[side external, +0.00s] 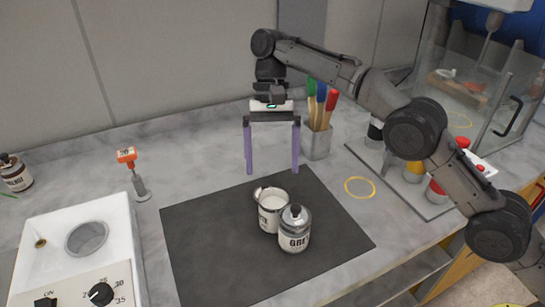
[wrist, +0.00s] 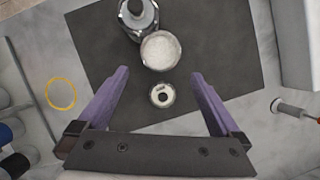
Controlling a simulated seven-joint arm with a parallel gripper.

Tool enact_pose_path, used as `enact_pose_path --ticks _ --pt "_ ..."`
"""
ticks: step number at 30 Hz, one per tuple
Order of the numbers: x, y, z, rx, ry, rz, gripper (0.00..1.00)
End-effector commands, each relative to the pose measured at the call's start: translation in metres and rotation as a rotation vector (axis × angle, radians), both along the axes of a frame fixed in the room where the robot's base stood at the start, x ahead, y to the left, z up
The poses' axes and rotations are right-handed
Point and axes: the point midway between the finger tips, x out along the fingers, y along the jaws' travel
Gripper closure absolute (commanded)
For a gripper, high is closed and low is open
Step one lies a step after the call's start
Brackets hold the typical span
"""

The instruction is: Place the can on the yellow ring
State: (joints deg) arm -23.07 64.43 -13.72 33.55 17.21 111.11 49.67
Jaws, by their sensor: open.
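An open can (side external: 270,212) with white contents and a pale label stands upright on the dark mat, and it also shows in the wrist view (wrist: 161,50). A grey jar (side external: 295,232) with a dark knob on top stands close beside it, also in the wrist view (wrist: 137,14). The thin yellow ring (side external: 360,187) lies flat and empty on the counter right of the mat; it is at left in the wrist view (wrist: 61,93). My gripper (side external: 273,170) is open and empty, purple fingers pointing down, above and behind the can. The can lies beyond the fingertips in the wrist view (wrist: 158,73).
A small round pale piece (wrist: 162,95) sits beside the can; its support is unclear. A brush holder (side external: 317,143) stands behind the ring. Several bottles stand on a tray (side external: 400,195) at right. A white machine (side external: 75,250) is at left. Counter around the ring is clear.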

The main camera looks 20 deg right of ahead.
Motion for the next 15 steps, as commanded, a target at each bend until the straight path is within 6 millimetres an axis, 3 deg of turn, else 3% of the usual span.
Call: enact_pose_path --ticks 15 --pt "0.0009 -0.0041 0.0088 0.003 -0.008 0.0 0.0"
